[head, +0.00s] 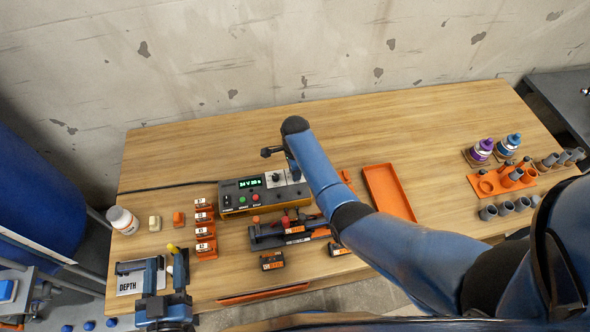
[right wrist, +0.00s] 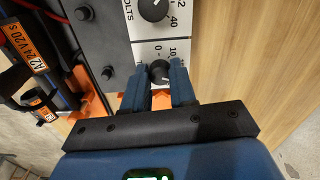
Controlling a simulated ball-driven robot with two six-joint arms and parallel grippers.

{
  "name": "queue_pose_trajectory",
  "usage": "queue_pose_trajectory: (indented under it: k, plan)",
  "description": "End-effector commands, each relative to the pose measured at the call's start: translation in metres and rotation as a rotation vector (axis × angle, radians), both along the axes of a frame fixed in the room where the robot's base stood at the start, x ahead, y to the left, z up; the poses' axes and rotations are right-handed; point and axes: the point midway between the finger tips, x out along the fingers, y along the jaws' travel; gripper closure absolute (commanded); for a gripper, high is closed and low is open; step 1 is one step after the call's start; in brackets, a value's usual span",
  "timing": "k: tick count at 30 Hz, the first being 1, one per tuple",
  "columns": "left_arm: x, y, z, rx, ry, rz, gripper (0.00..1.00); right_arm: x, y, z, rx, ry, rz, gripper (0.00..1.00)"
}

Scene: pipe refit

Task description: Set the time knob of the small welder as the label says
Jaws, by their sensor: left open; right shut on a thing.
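My right gripper (right wrist: 160,82) is shut on the lower black time knob (right wrist: 159,71), beside a scale marked 0 and 10. The volts knob (right wrist: 154,9) sits above it, free. In the head view my right gripper (head: 297,176) hides the time knob. An orange label (right wrist: 26,46) on the part by the welder reads 24 V 20 s. My left gripper (head: 155,272) is open at the table's front left.
A DEPTH card (head: 128,284) lies by my left gripper. Orange blocks (head: 204,230) stand left of the welder, and a clamp fixture (head: 268,238) in front. An orange tray (head: 389,190) lies to the right. The table behind the welder is clear.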

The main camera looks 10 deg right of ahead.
Motion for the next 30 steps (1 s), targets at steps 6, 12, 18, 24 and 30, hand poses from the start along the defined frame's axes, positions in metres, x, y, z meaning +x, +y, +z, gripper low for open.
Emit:
queue_pose_trajectory:
  k: [6,12,18,24,30]
  plan:
    - [0.0000,0.0000,0.0014,0.000,0.000,0.000,0.51,0.0017,-0.0007,0.0015,-0.002,-0.004,-0.112,1.00]
    - [0.0000,0.0000,0.0017,0.000,0.000,0.000,0.51,0.0018,-0.0008,0.0015,-0.002,-0.004,-0.163,1.00]
    - [0.0000,0.0000,0.0018,0.000,0.000,0.000,0.51,0.0018,-0.0009,0.0014,-0.002,-0.004,-0.177,1.00]
    - [0.0000,0.0000,0.0018,0.000,0.000,0.000,0.51,0.0018,-0.0009,0.0015,-0.002,-0.004,-0.176,1.00]
    - [0.0000,0.0000,0.0018,0.000,0.000,0.000,0.51,0.0016,-0.0008,0.0013,-0.002,-0.003,-0.176,0.56]
